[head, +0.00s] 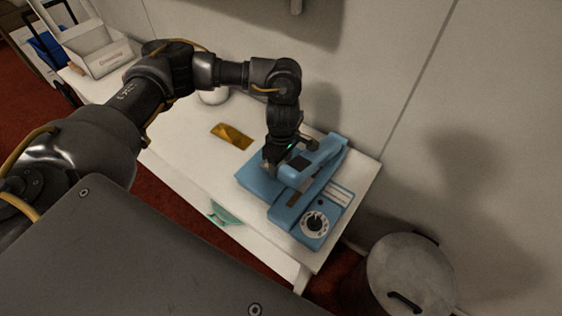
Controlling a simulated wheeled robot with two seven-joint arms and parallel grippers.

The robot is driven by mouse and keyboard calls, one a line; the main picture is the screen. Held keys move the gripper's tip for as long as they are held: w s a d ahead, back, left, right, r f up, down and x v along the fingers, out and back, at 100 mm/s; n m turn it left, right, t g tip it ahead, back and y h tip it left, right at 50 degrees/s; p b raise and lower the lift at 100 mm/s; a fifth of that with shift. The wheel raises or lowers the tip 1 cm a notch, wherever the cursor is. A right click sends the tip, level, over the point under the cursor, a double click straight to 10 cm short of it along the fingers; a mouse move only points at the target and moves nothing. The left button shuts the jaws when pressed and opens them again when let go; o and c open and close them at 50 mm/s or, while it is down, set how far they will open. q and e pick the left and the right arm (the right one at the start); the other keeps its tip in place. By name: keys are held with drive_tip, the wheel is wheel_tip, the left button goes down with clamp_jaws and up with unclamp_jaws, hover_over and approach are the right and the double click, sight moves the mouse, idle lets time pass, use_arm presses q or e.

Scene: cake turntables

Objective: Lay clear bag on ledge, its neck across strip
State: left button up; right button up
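A blue bag sealer (254,185) with a dial (314,222) stands at the right end of the white table. Its raised blue arm (325,158) slants across it. My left gripper (270,166) points down over the sealer's left part, close beside the blue arm. Its fingertips are small and dark, so I cannot tell whether they are open or hold anything. I cannot make out a clear bag; the strip is not clearly visible behind the gripper and arm. My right gripper is not in view.
An amber, shiny flat packet (232,136) lies on the white table (185,150). A teal piece (222,213) is at the table's front edge. A white box (100,50) stands at the far left. A lidded metal bin (410,270) stands right of the table, beside the wall.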

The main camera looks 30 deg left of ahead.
use_arm(q)
drive_tip(key=o, duration=0.3)
drive_tip(key=shift+r, duration=0.1)
drive_tip(key=shift+r, duration=0.2)
drive_tip(key=r, duration=0.6)
drive_tip(key=r+b, duration=0.1)
drive_tip(key=r, duration=0.4)
drive_tip(key=shift+w+r, duration=0.2)
drive_tip(key=shift+r, duration=0.15)
drive_tip(key=shift+f, duration=0.1)
